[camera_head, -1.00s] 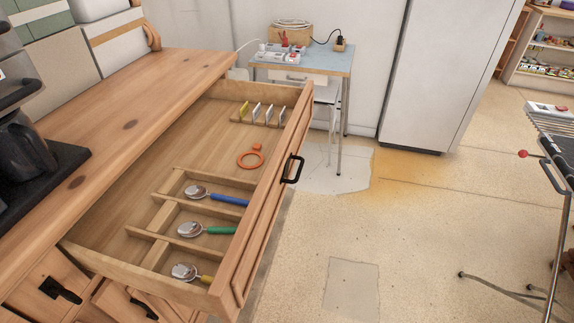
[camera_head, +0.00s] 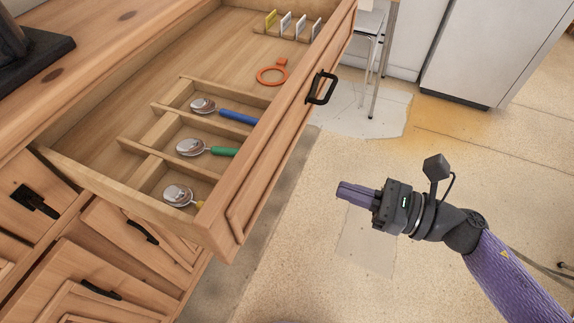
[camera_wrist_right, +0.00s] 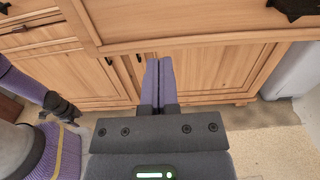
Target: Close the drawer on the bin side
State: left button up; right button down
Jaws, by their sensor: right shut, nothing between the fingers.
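A wide wooden drawer (camera_head: 278,160) is pulled far out of the dresser, with a black bar handle (camera_head: 321,88) on its front. Inside are spoons with blue (camera_head: 238,117), green (camera_head: 222,151) and yellow handles, an orange ring (camera_head: 272,76) and several upright cards (camera_head: 286,24). My right gripper (camera_head: 342,190) is shut and empty, in front of the drawer and apart from it, pointing towards its front. Its closed fingers also show in the right wrist view (camera_wrist_right: 158,62). In that view, my left gripper (camera_wrist_right: 66,112) shows at the left; its jaws are unclear.
Smaller drawers and doors with black handles (camera_head: 140,230) lie below the open drawer. A dark appliance base (camera_head: 40,58) stands on the countertop. A white cabinet (camera_head: 490,50) stands at the back right. The floor before the drawer is clear.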

aim_at(270, 164)
jog(key=x, duration=1.1)
pick_arm(q)
jog(key=shift+w+d+r, duration=0.25)
jog(key=shift+w+d, duration=0.05)
jog(key=shift+w, duration=0.4)
jog(key=shift+s, duration=0.2)
